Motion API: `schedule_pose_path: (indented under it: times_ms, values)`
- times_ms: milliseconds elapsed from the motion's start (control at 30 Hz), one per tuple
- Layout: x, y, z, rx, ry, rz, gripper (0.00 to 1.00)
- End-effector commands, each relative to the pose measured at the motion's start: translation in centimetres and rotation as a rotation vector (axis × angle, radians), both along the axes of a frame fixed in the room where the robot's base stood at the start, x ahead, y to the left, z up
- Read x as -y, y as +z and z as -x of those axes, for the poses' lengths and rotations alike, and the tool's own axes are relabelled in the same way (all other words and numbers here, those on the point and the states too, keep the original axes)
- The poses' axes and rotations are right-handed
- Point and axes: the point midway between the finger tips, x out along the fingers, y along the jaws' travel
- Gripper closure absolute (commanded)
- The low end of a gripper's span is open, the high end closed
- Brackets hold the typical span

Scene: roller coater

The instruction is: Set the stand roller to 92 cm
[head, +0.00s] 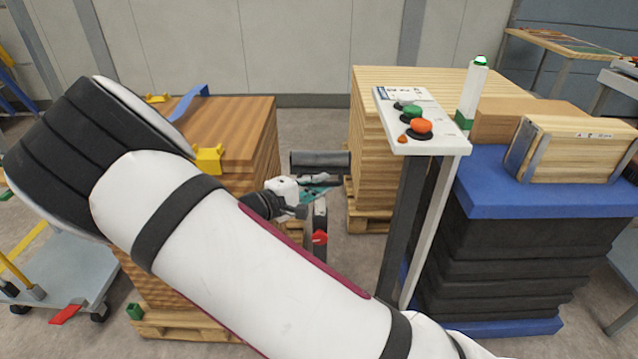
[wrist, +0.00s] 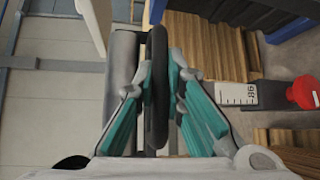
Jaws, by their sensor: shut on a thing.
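The stand roller's dark cylinder (head: 320,161) shows in the head view between the wood stacks. It also shows in the wrist view as a long grey cylinder (wrist: 121,85), left of my fingers. My gripper (head: 313,192) is below the cylinder in the head view. In the wrist view my gripper (wrist: 163,85) has its teal fingers on either side of a black wheel rim (wrist: 156,105), shut on it. A red knob (head: 320,238) sits low on the stand, and also shows at right in the wrist view (wrist: 303,92). Beside it is a white scale (wrist: 236,93); its sideways number is hard to read.
A control post (head: 425,145) with green and orange buttons stands right of the roller. A pallet of boards (head: 240,130) stands left, another stack (head: 375,130) behind. A blue-topped black stack (head: 520,190) is at right. Grey floor shows between the stacks.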

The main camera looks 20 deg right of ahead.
Motion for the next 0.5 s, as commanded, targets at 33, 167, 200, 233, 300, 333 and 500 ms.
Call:
schedule_pose_path:
  times_ms: [33, 167, 200, 233, 300, 333, 500]
  values:
    - [0.0, 0.2, 0.0, -0.001, 0.000, 0.002, 1.00]
    - [0.0, 1.3, 0.0, 0.001, 0.000, 0.003, 1.00]
    - [0.0, 1.9, 0.0, 0.002, 0.001, 0.004, 1.00]
    - [0.0, 2.4, 0.0, 0.003, 0.000, 0.003, 1.00]
    - [0.0, 3.6, 0.0, 0.003, 0.001, 0.004, 1.00]
    - [0.0, 4.1, 0.0, 0.004, 0.001, 0.005, 1.00]
    - [0.0, 6.2, 0.0, 0.003, 0.000, 0.006, 1.00]
